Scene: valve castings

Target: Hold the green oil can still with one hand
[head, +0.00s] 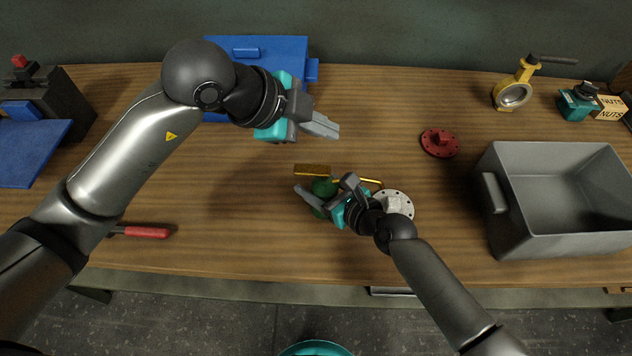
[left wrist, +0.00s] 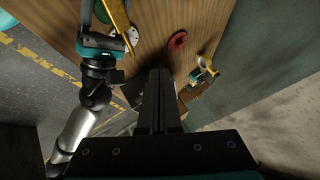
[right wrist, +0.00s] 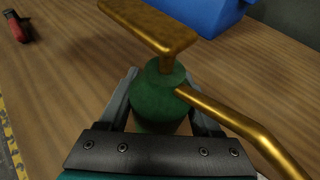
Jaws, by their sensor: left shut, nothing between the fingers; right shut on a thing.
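The green oil can (head: 322,188) stands on the wooden workbench near its middle, with a brass top plate and a brass spout pointing right. In the right wrist view the can's round green body (right wrist: 158,98) sits between the fingers. My right gripper (head: 325,195) is shut on the can's body from the front right. My left gripper (head: 332,130) is shut and empty, raised above the bench behind the can and apart from it. In the left wrist view its closed fingers (left wrist: 158,85) show, with part of the brass on the can at the top.
A flanged grey part (head: 397,204) lies right of the can, close to my right gripper. A red flange (head: 440,143), a yellow valve (head: 513,92) and a grey bin (head: 550,245) are to the right.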

